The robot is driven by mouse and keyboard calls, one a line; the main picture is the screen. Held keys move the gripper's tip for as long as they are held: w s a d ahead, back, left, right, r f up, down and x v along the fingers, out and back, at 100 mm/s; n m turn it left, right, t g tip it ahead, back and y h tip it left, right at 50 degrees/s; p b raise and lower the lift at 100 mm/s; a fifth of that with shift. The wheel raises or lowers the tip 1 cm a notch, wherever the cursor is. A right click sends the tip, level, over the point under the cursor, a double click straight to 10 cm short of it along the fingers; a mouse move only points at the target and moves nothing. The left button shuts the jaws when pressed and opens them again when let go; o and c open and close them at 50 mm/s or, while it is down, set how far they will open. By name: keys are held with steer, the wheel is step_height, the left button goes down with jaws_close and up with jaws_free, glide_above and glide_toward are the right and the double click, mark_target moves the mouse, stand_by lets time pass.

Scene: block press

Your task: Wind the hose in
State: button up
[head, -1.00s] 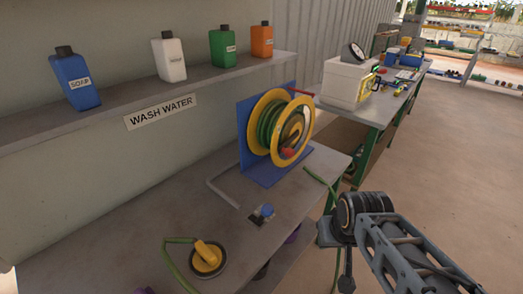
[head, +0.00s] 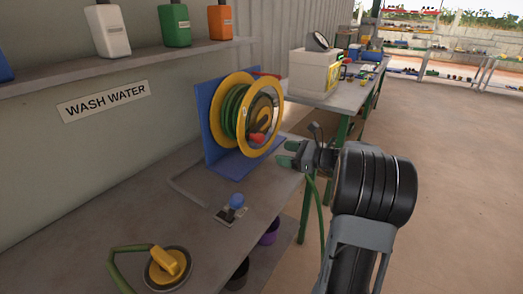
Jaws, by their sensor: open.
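The hose reel has yellow rims (head: 277,118) and stands on a blue bracket (head: 211,122) on the bench. Green hose (head: 234,112) is wound between the rims. A red knob (head: 257,138) shows on the reel's front face. A length of green hose (head: 321,225) hangs past the bench edge toward the floor. My gripper (head: 286,154) is open and empty, just right of the reel's lower rim, with its fingers pointing left toward it. A gap to the red knob seems to remain. My arm hides part of the space on the right.
A blue-knobbed valve (head: 236,202) stands on the bench. A yellow handle on a round base (head: 167,268) with green hose sits at the front left. Bottles (head: 174,25) line the shelf above. A white box (head: 314,72) stands on the bench behind. Open floor lies right.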

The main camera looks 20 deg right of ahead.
mark_target(263, 139)
steer(key=w+a, duration=0.1)
steer(key=w, duration=0.3)
steer(key=w+a+m+t, duration=0.1)
steer(key=w, duration=0.2)
steer(key=w+a+m+t, duration=0.1)
steer(key=w+a, duration=0.1)
steer(key=w, duration=0.2)
steer(key=shift+w+f+b, duration=0.2)
steer(key=shift+w+b, duration=0.1)
steer(key=shift+w, duration=0.05)
steer(key=shift+c, duration=0.4)
jaws_close()
steer(key=shift+r, duration=0.15)
